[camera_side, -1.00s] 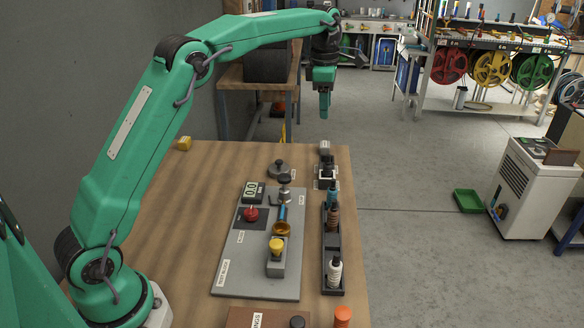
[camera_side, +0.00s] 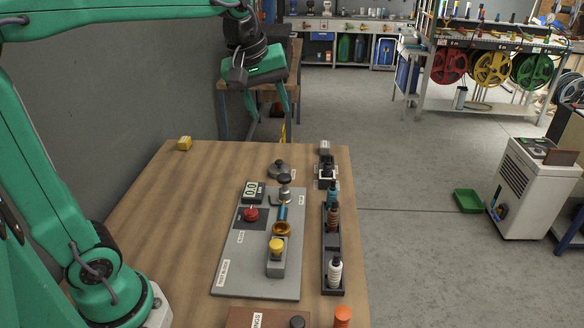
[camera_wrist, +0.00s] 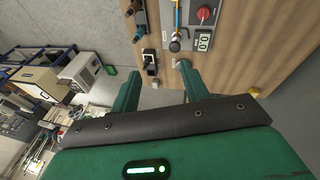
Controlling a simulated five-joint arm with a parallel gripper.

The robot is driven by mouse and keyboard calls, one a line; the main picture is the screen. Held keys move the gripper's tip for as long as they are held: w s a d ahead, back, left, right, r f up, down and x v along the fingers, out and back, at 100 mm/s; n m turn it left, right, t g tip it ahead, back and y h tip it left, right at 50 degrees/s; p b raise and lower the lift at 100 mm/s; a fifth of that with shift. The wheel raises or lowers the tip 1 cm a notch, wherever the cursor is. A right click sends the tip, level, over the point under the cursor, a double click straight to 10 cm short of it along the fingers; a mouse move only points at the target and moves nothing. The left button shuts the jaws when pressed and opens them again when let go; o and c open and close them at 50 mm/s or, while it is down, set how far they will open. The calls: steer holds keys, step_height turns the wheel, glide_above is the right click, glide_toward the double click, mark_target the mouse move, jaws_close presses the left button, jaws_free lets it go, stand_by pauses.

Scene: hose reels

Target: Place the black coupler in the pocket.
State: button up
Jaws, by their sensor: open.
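My gripper (camera_side: 271,115) is open and empty, high above the far end of the wooden table in the side view. Its two green fingers are apart in the wrist view (camera_wrist: 160,72). A small black cylinder (camera_side: 297,321), possibly the black coupler, stands by the labelled brown board at the near edge of the side view, partly cut off. A small block with a white square outline (camera_side: 326,172), possibly the pocket, lies at the table's far right; it also shows just beyond the fingers in the wrist view (camera_wrist: 149,57). I cannot tell what is inside it.
A grey test board (camera_side: 232,262) carries a gauge, red button and clamp. A black rack (camera_side: 333,245) with several bottles stands right of it. An orange cylinder (camera_side: 342,316) is near the front. A yellow block (camera_side: 184,143) sits far left; the table's left side is clear.

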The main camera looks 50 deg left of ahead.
steer(key=s+f+m+t, duration=0.1)
steer(key=s+f+m, duration=0.3)
steer(key=s, duration=0.4)
steer(key=s+d+f+m+t, duration=0.1)
steer(key=s+f+m, duration=0.3)
steer(key=s+m, duration=0.2)
steer(key=shift+s+d+m, duration=0.3)
steer(key=shift+s+m, duration=0.1)
steer(key=shift+s, duration=0.45)
steer(key=shift+f, duration=0.1)
